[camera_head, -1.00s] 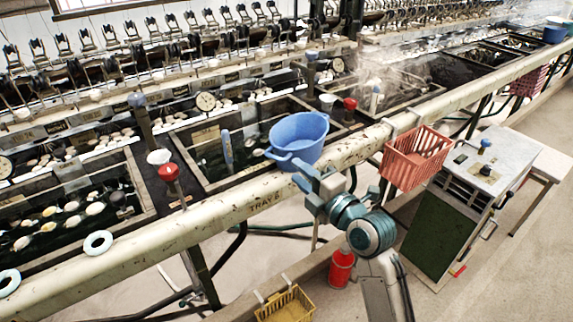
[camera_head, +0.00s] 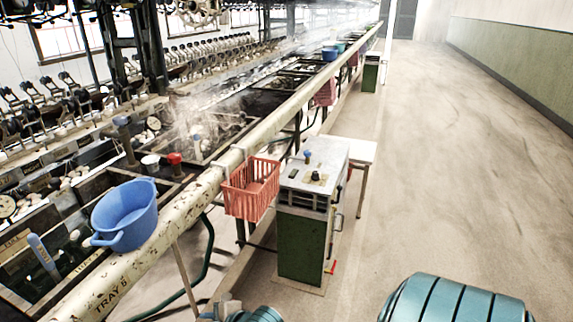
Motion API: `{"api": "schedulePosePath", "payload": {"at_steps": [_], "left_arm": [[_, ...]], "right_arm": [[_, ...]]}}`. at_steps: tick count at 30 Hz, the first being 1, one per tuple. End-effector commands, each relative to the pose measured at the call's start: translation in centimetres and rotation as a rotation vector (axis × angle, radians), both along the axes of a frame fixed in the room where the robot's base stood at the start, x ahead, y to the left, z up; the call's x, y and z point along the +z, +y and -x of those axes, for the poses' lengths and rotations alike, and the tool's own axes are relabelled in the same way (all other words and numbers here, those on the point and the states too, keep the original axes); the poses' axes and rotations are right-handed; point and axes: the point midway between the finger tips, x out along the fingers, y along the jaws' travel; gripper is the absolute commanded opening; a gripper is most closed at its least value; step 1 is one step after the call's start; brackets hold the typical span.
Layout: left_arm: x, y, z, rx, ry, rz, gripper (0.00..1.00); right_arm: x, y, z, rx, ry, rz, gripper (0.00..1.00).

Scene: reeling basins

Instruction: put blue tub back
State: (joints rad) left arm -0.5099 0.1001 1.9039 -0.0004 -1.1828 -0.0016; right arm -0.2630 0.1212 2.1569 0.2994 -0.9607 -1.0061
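The blue tub (camera_head: 125,212) is at the left, at the inner edge of the long pale rail marked TRAY 6 (camera_head: 165,235). Its handle faces the front, over the rail, and no gripper touches it. What bears its base is hidden. A grey and teal wrist part of an arm of mine (camera_head: 228,308), likely the right, shows at the bottom edge, apart from the tub. Its fingers cannot be made out. A large teal joint of mine fills the bottom right. My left gripper is not in view.
A red basket (camera_head: 250,190) hangs on the rail's outer side. A green cabinet with a grey top (camera_head: 312,180) stands beside it, with a white table (camera_head: 350,152) behind. Further tubs (camera_head: 330,53) stand far along the rail. The floor (camera_head: 460,170) at the right is clear.

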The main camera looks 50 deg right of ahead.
Motion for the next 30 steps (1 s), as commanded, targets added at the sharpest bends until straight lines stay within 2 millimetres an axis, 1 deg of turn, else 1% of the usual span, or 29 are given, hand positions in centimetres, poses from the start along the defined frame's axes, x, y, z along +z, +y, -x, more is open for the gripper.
{"api": "schedulePosePath", "payload": {"at_steps": [1,2,3,5,6,9,10,12,15,16,19,30], "left_arm": [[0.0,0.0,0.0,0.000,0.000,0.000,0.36],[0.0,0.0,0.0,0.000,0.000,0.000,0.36],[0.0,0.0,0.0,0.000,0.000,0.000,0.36],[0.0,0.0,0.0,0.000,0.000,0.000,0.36],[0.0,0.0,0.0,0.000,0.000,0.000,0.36],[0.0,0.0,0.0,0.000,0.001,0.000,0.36],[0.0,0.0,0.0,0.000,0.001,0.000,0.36],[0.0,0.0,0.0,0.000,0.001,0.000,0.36],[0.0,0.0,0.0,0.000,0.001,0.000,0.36],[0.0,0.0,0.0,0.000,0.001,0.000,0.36],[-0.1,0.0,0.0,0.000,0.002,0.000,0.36],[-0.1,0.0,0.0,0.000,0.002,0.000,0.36]], "right_arm": [[-4.0,-0.7,2.2,-0.091,0.128,-0.056,0.32],[-6.1,-1.1,3.5,-0.155,0.198,-0.090,0.32],[-8.8,-1.7,5.3,-0.241,0.286,-0.129,0.32],[-12.3,-2.6,8.3,-0.374,0.407,-0.178,0.32],[-14.4,-3.1,10.3,-0.461,0.476,-0.202,0.32],[-18.3,-4.2,14.7,-0.657,0.605,-0.239,0.32],[-19.1,-4.5,15.9,-0.707,0.633,-0.244,0.32],[-20.6,-5.0,18.0,-0.799,0.680,-0.254,0.32],[-21.7,-5.4,19.7,-0.878,0.712,-0.261,0.32],[-21.8,-5.5,19.9,-0.891,0.717,-0.262,0.32],[-22.0,-5.6,20.2,-0.906,0.722,-0.264,0.32],[-21.9,-5.5,20.1,-0.902,0.720,-0.265,0.32]]}}
